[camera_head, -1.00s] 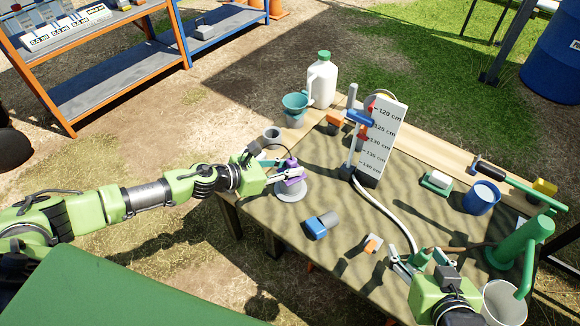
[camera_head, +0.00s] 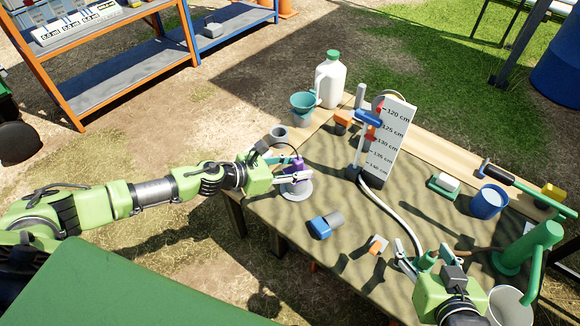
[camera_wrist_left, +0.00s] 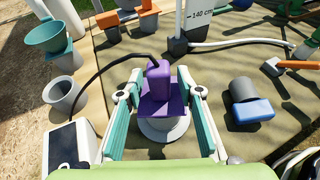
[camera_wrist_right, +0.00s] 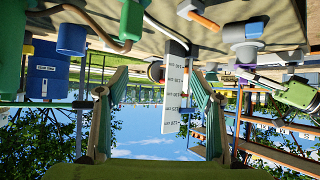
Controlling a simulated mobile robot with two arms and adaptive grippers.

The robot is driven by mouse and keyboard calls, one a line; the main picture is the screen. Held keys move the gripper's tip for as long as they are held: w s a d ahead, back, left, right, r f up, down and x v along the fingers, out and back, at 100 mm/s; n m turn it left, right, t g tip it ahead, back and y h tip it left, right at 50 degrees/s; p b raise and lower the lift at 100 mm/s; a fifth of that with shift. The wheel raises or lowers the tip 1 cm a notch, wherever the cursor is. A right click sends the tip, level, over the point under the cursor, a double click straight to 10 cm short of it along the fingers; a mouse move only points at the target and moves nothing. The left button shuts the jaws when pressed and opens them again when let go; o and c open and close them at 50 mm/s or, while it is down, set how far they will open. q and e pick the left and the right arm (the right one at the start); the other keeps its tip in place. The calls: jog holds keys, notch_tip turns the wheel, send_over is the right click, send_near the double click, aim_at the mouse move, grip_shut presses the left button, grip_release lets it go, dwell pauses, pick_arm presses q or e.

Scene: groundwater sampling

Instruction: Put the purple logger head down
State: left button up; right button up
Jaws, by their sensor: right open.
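The purple logger head (camera_head: 294,173) is upright at the table's left edge, with a dark cable running from it. In the left wrist view the purple head (camera_wrist_left: 159,82) sits between the fingers, directly over a pale round base (camera_wrist_left: 163,128). I cannot tell whether its underside touches that base. My left gripper (camera_head: 290,178) has its fingers against both sides of the head. In the left wrist view the gripper (camera_wrist_left: 160,88) looks closed on it. My right gripper (camera_head: 422,252) is open and empty near the table's front right.
A grey cup (camera_head: 278,135), teal funnel (camera_head: 304,104) and white jug (camera_head: 330,82) stand behind the head. A blue-and-grey tool (camera_head: 325,225) lies in front right of it. The depth board (camera_head: 391,140) stands mid-table. A blue cup (camera_head: 488,201) and green pump (camera_head: 528,247) are at right.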

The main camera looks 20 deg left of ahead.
pick_arm(q)
jog(key=shift+r, duration=0.25)
jog(key=v, duration=0.3)
jog(key=shift+s+a, duration=0.25)
jog(key=shift+s, duration=0.1)
send_near(294, 168)
jog(key=s+d+r+n+t+y, duration=0.1)
jog(key=d+r+n+t+y, duration=0.4)
jog(key=n, duration=1.7)
jog(key=s+d+f+n+g+y, duration=0.1)
jog(key=s+d+n+g, duration=0.2)
jog(key=s+n, duration=0.5)
jog(key=n, duration=1.2)
jog(key=shift+f+y, duration=0.4)
pick_arm(e)
jog(key=shift+w+a+r+t, duration=0.25)
jog(key=shift+w+r+t, duration=0.2)
jog(key=shift+r, duration=0.1)
pick_arm(q)
jog(key=shift+d, duration=0.1)
